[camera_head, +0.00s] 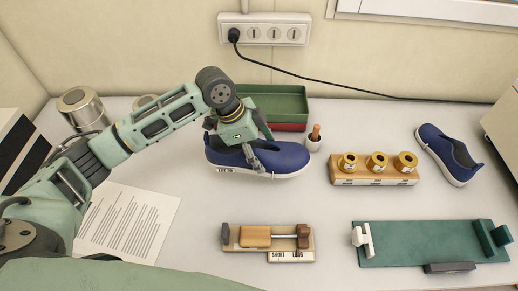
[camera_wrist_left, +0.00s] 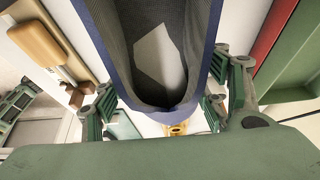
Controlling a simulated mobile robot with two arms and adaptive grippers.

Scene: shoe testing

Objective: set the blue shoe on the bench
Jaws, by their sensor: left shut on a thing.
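A dark blue shoe with a white sole (camera_head: 285,160) is at the middle of the bench (camera_head: 335,205), with a small printed label at its heel end. My left gripper (camera_head: 258,150) is over the shoe's opening and shut on it. In the left wrist view, the shoe's collar and grey lining (camera_wrist_left: 160,50) fill the middle, with green fingers on both sides. I cannot tell whether its sole touches the bench. A second blue shoe (camera_head: 440,147) lies at the right of the bench. My right gripper is not in view.
A wooden block with brass rings (camera_head: 375,182), a sliding gauge (camera_head: 268,238) and a green board (camera_head: 425,245) stand around. A paper sheet (camera_head: 130,222) lies left.

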